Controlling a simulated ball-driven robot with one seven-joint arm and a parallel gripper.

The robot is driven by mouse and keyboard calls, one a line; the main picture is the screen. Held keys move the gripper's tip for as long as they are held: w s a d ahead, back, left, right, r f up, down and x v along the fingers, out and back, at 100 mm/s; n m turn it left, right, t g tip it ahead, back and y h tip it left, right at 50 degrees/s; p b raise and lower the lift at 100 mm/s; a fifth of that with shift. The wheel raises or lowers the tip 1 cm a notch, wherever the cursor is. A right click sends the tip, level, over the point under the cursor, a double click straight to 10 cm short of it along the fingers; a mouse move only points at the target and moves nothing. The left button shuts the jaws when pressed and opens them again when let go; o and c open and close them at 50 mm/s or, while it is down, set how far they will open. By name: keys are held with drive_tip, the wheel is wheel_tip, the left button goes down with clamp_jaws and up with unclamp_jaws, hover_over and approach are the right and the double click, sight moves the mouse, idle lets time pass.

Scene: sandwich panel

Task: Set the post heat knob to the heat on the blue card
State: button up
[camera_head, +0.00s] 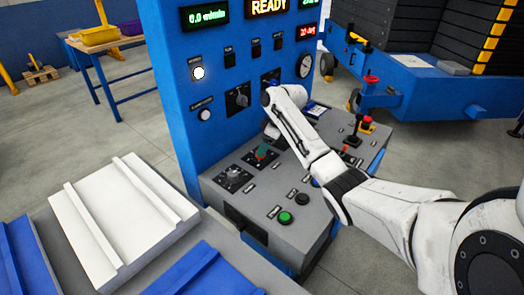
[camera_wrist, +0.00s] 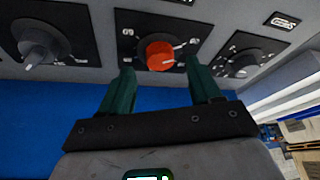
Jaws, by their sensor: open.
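A sloped grey console holds a row of dial knobs; their name labels are too small to read, so I cannot tell which is the post heat knob. A red knob (camera_wrist: 160,54) sits on a black dial plate in the wrist view, with part of a number scale showing. My gripper (camera_wrist: 159,68) is open, its green fingers on either side of the red knob, with no clear contact. In the head view my gripper (camera_head: 263,152) is small over the console. A small white and blue card (camera_head: 317,110) lies on the console behind my arm; its writing is unreadable.
A green button (camera_head: 285,217) and a joystick (camera_head: 355,136) are on the console. The blue upright panel (camera_head: 215,145) rises close behind. White panels (camera_head: 122,215) lie at left.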

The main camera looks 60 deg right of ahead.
drive_tip(key=shift+x, duration=1.45)
drive_tip(key=c, duration=1)
